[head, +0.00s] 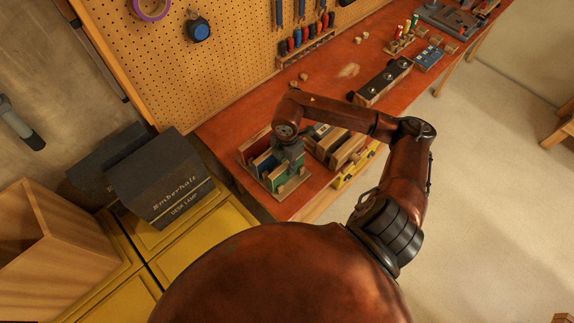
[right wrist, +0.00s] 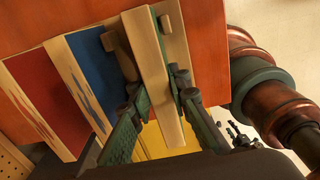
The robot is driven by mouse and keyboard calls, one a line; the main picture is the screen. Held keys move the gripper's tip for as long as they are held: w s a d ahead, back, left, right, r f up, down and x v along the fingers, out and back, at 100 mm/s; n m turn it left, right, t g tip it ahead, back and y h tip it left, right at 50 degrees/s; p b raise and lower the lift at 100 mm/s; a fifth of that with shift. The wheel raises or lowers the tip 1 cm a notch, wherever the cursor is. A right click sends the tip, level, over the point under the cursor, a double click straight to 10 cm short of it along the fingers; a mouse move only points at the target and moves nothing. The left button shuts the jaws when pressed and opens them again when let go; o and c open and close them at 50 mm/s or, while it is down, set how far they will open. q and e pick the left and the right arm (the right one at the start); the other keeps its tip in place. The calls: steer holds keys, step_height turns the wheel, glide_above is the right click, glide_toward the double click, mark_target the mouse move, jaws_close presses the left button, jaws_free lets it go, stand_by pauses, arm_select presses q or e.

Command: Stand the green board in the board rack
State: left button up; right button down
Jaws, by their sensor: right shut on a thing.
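The board rack (head: 291,187) stands at the near left end of the red-brown bench, with a red board and a blue board (head: 264,163) upright in it. My right gripper (head: 291,160) is over the rack's right side, shut on the green board (head: 299,167). In the right wrist view its two fingers (right wrist: 157,92) pinch the board's pale wooden edge (right wrist: 151,70). The held board is upright, right of the blue board (right wrist: 95,68) and the red board (right wrist: 45,95), at the rack's right-hand slot. Its lower edge is hidden, so I cannot tell whether it rests in the slot. My left gripper is out of view.
Wooden pieces (head: 348,150) stand on the bench just right of the rack, partly behind my right arm. A dark lamp box (head: 160,178) sits on the yellow cabinet at the left. The pegboard (head: 200,75) rises behind the bench.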

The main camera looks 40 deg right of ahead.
steer(key=c, duration=1.7)
jaws_free()
steer(key=shift+f, duration=0.1)
steer(key=shift+c, duration=0.2)
steer(key=shift+r+p, duration=3.15)
steer(key=shift+r, duration=1.9)
